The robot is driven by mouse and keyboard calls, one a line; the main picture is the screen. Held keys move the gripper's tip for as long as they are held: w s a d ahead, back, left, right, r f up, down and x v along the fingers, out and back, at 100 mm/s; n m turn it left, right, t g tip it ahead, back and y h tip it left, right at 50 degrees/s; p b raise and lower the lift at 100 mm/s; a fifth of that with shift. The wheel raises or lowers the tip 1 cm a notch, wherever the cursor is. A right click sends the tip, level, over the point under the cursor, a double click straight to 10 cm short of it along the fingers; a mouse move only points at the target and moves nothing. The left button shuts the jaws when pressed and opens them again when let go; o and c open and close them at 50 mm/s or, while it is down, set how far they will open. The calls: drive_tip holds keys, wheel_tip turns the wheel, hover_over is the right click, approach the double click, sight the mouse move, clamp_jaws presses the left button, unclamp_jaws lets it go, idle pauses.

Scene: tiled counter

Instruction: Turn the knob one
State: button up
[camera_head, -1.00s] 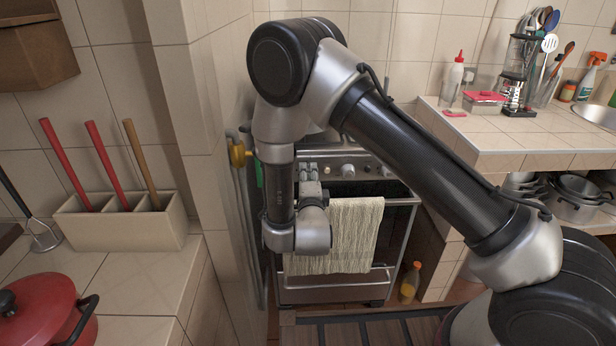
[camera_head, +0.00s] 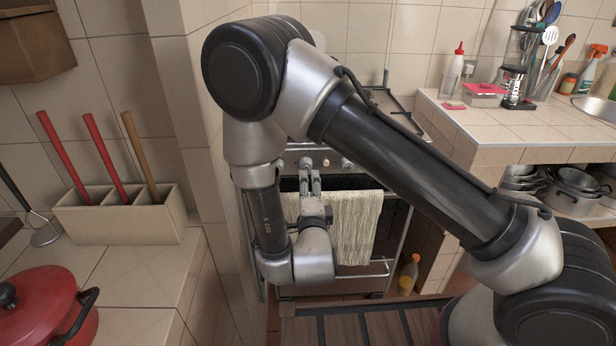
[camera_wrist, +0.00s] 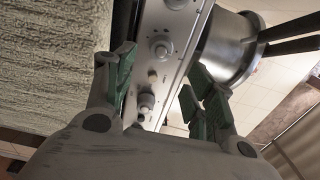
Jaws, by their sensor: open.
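The stove's control panel carries several round knobs. In the wrist view one knob (camera_wrist: 146,102) lies between my gripper's open fingers, apart from them as far as I can see. A second knob (camera_wrist: 161,48) is farther up the panel, and a third (camera_wrist: 178,4) is at the top edge. In the head view a knob (camera_head: 346,163) shows right of my gripper (camera_head: 310,172), whose fingers point at the panel. My gripper, with green finger pads, also fills the lower wrist view (camera_wrist: 160,88). It is open and holds nothing. I cannot tell which knob is knob one.
A cream towel (camera_head: 352,228) hangs on the oven handle close to my gripper. A metal pot (camera_wrist: 228,48) is beside the panel in the wrist view. A tiled wall corner stands left of my arm. A yellow bottle (camera_head: 408,275) is on the floor right of the stove.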

drive_tip(key=shift+s, duration=1.45)
